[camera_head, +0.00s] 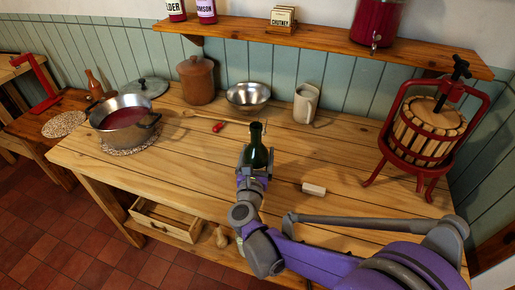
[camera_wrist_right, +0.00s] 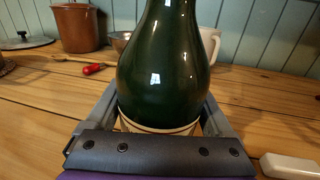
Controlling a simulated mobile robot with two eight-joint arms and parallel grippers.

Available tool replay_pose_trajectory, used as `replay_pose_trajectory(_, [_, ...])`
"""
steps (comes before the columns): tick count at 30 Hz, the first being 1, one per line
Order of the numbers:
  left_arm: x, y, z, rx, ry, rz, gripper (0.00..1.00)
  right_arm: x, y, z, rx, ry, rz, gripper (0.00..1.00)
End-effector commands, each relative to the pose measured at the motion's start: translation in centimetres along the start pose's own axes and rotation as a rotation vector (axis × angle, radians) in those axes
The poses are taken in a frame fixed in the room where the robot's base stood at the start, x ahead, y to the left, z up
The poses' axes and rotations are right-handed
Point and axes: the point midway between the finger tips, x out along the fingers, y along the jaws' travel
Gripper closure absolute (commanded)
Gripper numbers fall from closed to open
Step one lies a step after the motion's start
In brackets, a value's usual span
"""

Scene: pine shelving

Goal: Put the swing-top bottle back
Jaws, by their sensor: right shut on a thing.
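The swing-top bottle (camera_head: 257,148) is dark green glass and upright over the middle of the wooden table. It also fills the centre of the right wrist view (camera_wrist_right: 165,65), with a pale band low on its body. My right gripper (camera_head: 256,163) is shut on the bottle, with a finger on each side of its lower body. The bottle's base is hidden, so I cannot tell whether it touches the table. My left gripper is not in view.
A pale block (camera_head: 314,189) lies right of the bottle. A red press (camera_head: 425,130) stands at right. A jar (camera_head: 197,80), steel bowl (camera_head: 248,94), mug (camera_head: 306,103) and red-handled spoon (camera_head: 217,127) are behind. A pot (camera_head: 122,119) is left. The wall shelf (camera_head: 335,42) hangs above.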

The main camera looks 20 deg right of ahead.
Motion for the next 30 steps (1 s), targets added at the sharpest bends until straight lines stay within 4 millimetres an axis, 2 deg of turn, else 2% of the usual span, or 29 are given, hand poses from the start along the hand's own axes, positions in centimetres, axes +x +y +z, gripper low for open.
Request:
replay_pose_trajectory(10, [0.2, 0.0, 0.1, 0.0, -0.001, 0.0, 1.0, 0.0, 0.0, -0.2, -0.002, -0.002, -0.001, 1.0])
replay_pose_trajectory(11, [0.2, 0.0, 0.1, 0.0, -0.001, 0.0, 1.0, 0.0, 0.0, -0.3, 0.0, 0.0, 0.0, 0.1])
replay_pose_trajectory(12, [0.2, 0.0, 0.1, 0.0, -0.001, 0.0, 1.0, 0.0, 0.0, -0.2, 0.0, 0.0, 0.0, 0.03])
replay_pose_trajectory(13, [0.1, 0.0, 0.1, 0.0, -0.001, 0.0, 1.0, 0.0, 0.0, -0.2, 0.0, 0.0, 0.0, 0.0])
replay_pose_trajectory(22, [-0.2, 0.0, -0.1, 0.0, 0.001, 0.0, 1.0, 0.0, 0.0, 0.3, 0.0, -0.001, 0.0, 0.0])
replay_pose_trajectory(26, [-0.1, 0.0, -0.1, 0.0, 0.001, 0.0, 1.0, -1.9, 0.1, 0.1, 0.0, 0.0, 0.004, 0.0])
replay_pose_trajectory(30, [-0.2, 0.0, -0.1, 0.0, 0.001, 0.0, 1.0, -4.9, 0.1, 0.1, 0.001, 0.0, 0.004, 0.0])
